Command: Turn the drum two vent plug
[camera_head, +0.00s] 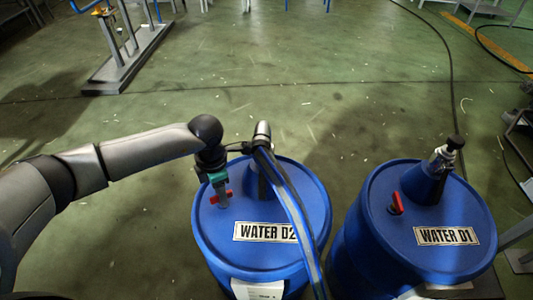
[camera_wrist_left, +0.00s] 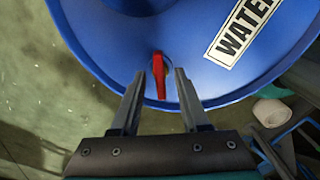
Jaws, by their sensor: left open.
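The blue drum labelled WATER D2 (camera_head: 305,205) stands in the middle of the head view. Its red vent plug (camera_head: 228,194) is on the left part of the lid. My left gripper (camera_head: 222,199) is above the lid at the plug. In the left wrist view the red plug (camera_wrist_left: 159,82) lies between the two open fingers of the gripper (camera_wrist_left: 158,88), with a visible gap on both sides. The drum lid (camera_wrist_left: 205,82) fills the upper part there. My right gripper is not in view.
A blue-striped hose (camera_head: 292,205) runs from a fitting (camera_head: 262,132) across drum two's lid. A second blue drum, WATER D1 (camera_head: 385,235), stands to the right with its own red plug (camera_head: 397,203). A grey metal stand (camera_head: 125,62) is at the back left. Open green floor lies behind.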

